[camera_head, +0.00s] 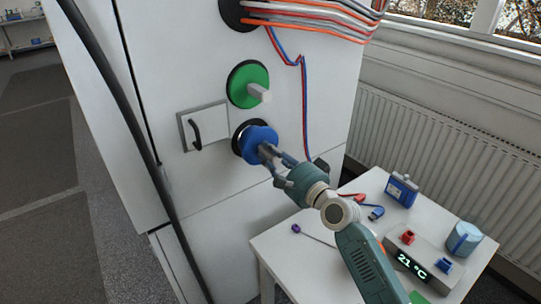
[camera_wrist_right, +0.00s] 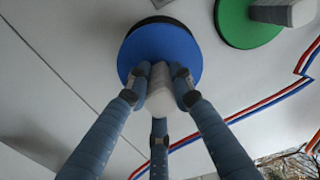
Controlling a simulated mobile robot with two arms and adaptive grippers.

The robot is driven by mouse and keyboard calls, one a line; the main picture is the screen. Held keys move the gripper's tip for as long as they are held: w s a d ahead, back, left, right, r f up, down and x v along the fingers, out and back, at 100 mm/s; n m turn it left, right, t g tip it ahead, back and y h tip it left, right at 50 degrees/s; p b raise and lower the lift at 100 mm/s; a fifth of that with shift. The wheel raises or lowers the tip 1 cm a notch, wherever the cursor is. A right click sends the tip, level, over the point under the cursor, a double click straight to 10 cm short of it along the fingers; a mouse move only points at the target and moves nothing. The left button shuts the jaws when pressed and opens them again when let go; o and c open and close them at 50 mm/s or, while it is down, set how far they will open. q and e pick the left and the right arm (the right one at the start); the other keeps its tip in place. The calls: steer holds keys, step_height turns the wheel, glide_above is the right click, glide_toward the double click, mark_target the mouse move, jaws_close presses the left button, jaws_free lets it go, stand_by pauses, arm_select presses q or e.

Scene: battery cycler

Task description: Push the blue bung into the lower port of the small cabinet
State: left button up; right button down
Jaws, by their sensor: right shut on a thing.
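The blue bung (camera_head: 259,139) is a round blue disc with a light grey grip stub. It sits at the lower port (camera_head: 236,138), a dark ring on the white cabinet (camera_head: 220,185) front; part of the ring shows at its left. I cannot tell how deep the bung is in. My right gripper (camera_head: 271,155) is shut on the bung's stub. In the right wrist view, the blue bung (camera_wrist_right: 160,47) fills the upper middle, with the gripper's fingers (camera_wrist_right: 160,90) around its stub and a dark rim above it. My left gripper is not in view.
A green bung (camera_head: 246,82) sits in the port above. A small hatch with a black handle (camera_head: 195,132) is at the left. Red and blue wires (camera_head: 304,100) run down the cabinet. A white table (camera_head: 277,248) at the right holds a temperature display (camera_head: 413,264).

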mark_target(261, 147)
steer(key=shift+w+a+r, duration=0.15)
steer(key=shift+w+a, duration=0.25)
steer(key=shift+w, duration=0.15)
stand_by(1.0)
steer(key=shift+b+x, duration=1.05)
steer(key=shift+x, duration=0.55)
stand_by(0.8)
steer(key=c, duration=1.4)
jaws_free()
steer(key=shift+c, duration=0.2)
steer(key=o, duration=0.4)
steer(key=shift+s+f, duration=0.1)
steer(key=shift+f, duration=0.15)
steer(key=o, duration=1)
steer(key=shift+r, duration=0.1)
steer(key=shift+d, duration=0.1)
